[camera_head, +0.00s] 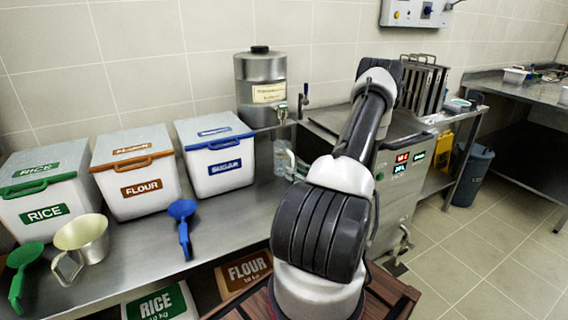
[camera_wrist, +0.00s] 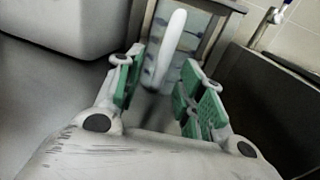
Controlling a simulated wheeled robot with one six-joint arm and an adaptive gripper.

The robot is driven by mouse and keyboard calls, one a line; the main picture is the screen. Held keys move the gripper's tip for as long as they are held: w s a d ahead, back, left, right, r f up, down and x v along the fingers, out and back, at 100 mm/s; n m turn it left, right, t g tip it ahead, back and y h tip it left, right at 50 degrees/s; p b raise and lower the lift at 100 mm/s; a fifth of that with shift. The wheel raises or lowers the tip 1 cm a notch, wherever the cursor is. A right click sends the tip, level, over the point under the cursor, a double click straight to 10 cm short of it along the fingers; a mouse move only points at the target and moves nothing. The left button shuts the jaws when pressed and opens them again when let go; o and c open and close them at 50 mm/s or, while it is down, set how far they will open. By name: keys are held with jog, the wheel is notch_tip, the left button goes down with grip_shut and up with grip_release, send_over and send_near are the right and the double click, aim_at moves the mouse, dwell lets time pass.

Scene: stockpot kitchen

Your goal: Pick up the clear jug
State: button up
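The clear jug (camera_head: 280,160) stands on the steel counter below the metal urn, right of the sugar bin, partly hidden by my arm in the head view. In the wrist view the jug (camera_wrist: 186,38) is ahead of my gripper, with its pale upright handle (camera_wrist: 167,48) facing me. My gripper (camera_wrist: 158,88) is open, with a green-padded finger to each side of the handle's line. The handle appears centred between the fingertips; I cannot tell whether it is within them. No contact shows.
The sugar bin (camera_head: 217,158) stands close left of the jug. The urn (camera_head: 262,88) with its tap is above it. The flour bin (camera_head: 137,183), rice bin (camera_head: 45,205), blue scoop (camera_head: 183,222) and beige measuring jug (camera_head: 82,240) are further left. A steel appliance (camera_head: 400,190) is right.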

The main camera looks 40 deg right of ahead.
aim_at(286, 161)
jog(key=shift+w, duration=1.05)
jog(key=shift+c, duration=0.3)
grip_shut()
jog(key=shift+r, duration=0.15)
